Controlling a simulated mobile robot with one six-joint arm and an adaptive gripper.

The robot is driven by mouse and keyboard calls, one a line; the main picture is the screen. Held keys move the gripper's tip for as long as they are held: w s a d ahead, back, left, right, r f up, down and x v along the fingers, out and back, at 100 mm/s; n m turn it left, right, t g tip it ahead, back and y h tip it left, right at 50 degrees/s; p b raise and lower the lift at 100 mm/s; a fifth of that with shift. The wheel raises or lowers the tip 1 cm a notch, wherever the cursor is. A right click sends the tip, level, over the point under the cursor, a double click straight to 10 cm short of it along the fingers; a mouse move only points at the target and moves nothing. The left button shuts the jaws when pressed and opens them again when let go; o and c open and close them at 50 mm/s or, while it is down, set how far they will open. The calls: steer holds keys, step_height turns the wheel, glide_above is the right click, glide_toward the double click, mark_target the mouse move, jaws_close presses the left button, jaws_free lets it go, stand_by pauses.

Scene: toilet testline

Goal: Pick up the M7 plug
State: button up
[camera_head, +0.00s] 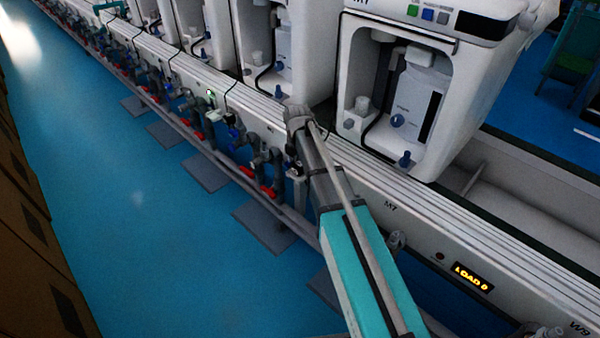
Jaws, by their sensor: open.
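The machine marked M7 (440,80) is the large white unit at the upper right, with an open front bay. The rail below it carries an M7 label (390,207). My arm reaches up from the bottom right, and its wrist is at the rail's edge, left of this label. My gripper (291,153) is a small dark shape by the rail's front face; it is open, but its fingers are hard to make out. A thin dark cord (328,131) runs down from the M7 machine and passes behind my wrist. I cannot make out the M7 plug; my arm may hide it.
More white machines (280,45) stand in a row to the upper left. Grey pipes with red handles (268,191) line the rail's front. A white plug (214,115) sits farther left on the rail. A lit display (472,278) is at right. The blue floor (130,220) is open at left.

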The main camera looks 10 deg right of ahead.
steer(key=shift+f+b, duration=0.65)
steer(key=shift+f, duration=0.25)
jaws_close()
